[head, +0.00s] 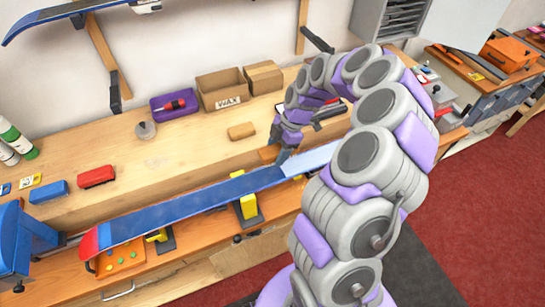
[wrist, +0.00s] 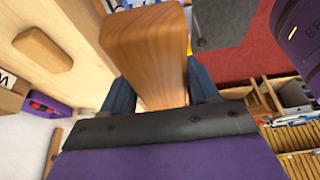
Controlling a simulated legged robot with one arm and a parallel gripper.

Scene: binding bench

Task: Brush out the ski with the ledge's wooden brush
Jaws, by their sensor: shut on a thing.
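The ski (head: 190,206) lies lengthwise along the front of the bench, dark blue with a red tip at the left. Its stretch right of my gripper (head: 279,152) looks pale blue. My gripper is shut on the wooden brush (head: 267,154), which shows as a long wood-grained block (wrist: 146,48) between the fingers in the wrist view. The brush is over or at the ski near where the blue turns pale. Its underside is hidden, so I cannot tell whether it touches the ski.
A tan block (head: 241,131) lies on the ledge behind the ski. Behind it are a cardboard box marked WAX (head: 222,90) and a purple bin (head: 174,104). A red block (head: 96,176) lies left. Yellow-topped supports (head: 248,207) hold the ski. My arm hides its right end.

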